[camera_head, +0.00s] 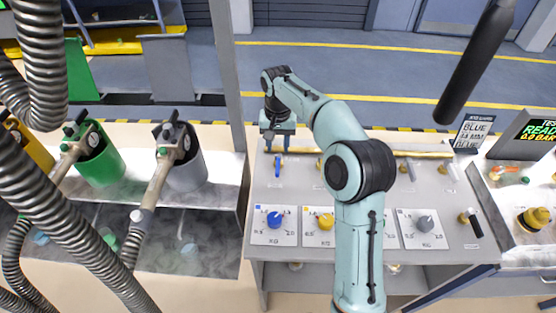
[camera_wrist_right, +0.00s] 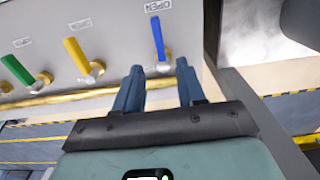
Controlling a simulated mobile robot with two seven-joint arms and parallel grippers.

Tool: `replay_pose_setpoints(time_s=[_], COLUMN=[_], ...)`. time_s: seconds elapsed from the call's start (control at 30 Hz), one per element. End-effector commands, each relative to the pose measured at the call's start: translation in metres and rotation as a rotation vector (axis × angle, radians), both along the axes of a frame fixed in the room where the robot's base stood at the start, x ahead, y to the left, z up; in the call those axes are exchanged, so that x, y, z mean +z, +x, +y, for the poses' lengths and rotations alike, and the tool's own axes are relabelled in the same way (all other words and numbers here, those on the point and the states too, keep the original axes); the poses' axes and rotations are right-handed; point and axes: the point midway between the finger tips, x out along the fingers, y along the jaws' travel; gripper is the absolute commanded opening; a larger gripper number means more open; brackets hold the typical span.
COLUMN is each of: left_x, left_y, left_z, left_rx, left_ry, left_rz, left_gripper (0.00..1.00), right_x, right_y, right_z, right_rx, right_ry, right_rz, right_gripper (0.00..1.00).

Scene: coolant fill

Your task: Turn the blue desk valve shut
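The blue desk valve (camera_head: 277,167) is a small blue lever near the back left of the grey desk. In the right wrist view the blue lever (camera_wrist_right: 158,40) lies just beyond my fingertips, beside a label reading OPEN. My right gripper (camera_head: 276,149) is at the desk's back edge, behind the lever. In the right wrist view the right gripper (camera_wrist_right: 160,68) has its two fingers apart with nothing between them, and the lever's end is roughly in line with the gap. My left gripper is not in view.
A yellow lever (camera_wrist_right: 84,56) and a green lever (camera_wrist_right: 18,71) stand in the same row. A brass pipe (camera_wrist_right: 70,98) runs along the desk edge. A blue knob (camera_head: 274,219) and yellow knob (camera_head: 325,220) sit nearer the front. My right arm crosses above the desk.

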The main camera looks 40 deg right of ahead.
Motion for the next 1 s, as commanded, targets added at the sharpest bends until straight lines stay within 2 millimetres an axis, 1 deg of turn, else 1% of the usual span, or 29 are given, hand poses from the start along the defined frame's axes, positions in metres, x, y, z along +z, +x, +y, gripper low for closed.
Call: replay_pose_setpoints(time_s=[0.03,0.1,0.2,0.3,0.5,0.77,0.8,0.83,0.87,0.9,1.0], left_x=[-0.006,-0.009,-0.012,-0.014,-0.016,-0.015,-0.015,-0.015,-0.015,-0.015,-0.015], left_y=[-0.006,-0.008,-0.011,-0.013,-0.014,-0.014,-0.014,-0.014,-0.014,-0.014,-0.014], left_z=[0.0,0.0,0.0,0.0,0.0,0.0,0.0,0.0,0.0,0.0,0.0], left_rx=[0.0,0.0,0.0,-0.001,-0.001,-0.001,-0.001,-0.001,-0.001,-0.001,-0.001], left_ry=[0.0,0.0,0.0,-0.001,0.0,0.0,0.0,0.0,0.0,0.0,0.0], left_rz=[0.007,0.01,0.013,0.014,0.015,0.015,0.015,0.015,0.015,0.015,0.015], left_gripper=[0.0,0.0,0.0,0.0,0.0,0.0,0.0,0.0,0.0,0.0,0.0], right_x=[-0.016,-0.03,-0.047,-0.059,-0.071,-0.072,-0.072,-0.072,-0.072,-0.072,-0.071], right_y=[-0.002,-0.002,-0.001,-0.001,0.0,0.0,0.0,0.0,0.0,0.0,0.0], right_z=[0.0,0.0,0.0,0.0,0.0,0.0,0.0,0.0,0.0,0.0,0.0], right_rx=[0.0,-0.001,0.0,0.001,0.0,0.0,0.0,0.0,0.0,0.0,0.0], right_ry=[0.0,0.0,0.0,0.0,-0.001,-0.001,-0.001,-0.001,-0.001,-0.001,-0.001], right_rz=[0.006,0.005,0.004,0.003,-0.001,-0.002,-0.002,-0.002,-0.002,-0.002,-0.002], right_gripper=[0.39,0.39,0.39,0.39,0.39,0.39,0.33,0.23,0.13,0.0,0.0])
